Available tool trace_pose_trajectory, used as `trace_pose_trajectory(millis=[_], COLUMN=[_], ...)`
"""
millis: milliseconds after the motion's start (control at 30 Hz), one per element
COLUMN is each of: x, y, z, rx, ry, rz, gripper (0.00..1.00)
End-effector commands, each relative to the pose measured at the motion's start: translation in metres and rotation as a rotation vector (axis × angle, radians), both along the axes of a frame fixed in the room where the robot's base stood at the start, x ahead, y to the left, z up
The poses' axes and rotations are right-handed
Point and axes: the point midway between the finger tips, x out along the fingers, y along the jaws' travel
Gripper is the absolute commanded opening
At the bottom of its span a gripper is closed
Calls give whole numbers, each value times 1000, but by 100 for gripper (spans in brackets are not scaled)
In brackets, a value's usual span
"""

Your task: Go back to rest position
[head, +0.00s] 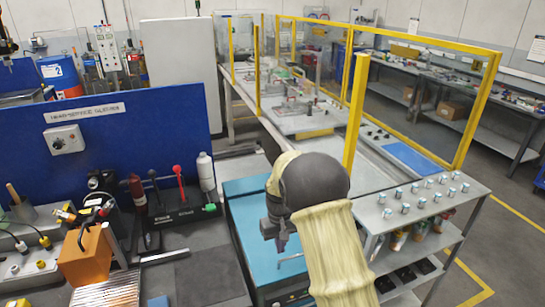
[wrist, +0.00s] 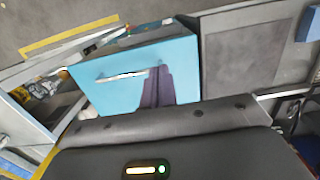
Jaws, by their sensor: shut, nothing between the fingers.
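My arm, in a pale cover with a dark wrist, reaches up from the bottom of the head view. My gripper (head: 281,242) points down over the teal cabinet (head: 238,212) and is partly hidden by the wrist. In the wrist view the gripper's dark fingers (wrist: 158,84) are together and empty, in front of the teal cabinet (wrist: 110,92). A pale bar handle (wrist: 121,76) shows on the cabinet's face, left of the fingers. I cannot tell whether the fingers touch the cabinet.
A grey shelf unit (head: 448,217) with several small metal cups stands close on the right. A yellow post (head: 355,110) and clear guard panels rise behind. A blue panel (head: 120,150) and an orange box (head: 85,256) are on the left. Floor at far right is open.

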Motion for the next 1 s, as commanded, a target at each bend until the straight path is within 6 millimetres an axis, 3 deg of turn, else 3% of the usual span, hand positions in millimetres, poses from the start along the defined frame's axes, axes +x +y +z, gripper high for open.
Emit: trace_pose_trajectory(millis=[167, 267, 500, 800, 1000], x=[-14, -34, -100, -195, -226], y=[-17, -33, -74, -108, -115], z=[17, 33, 68, 88, 88], rx=[8, 19, 39, 50, 49], ry=[-27, -56, -146, -259, -294], rz=[-37, -78, -180, -288, -316], gripper=[0, 0, 0, 0, 0])
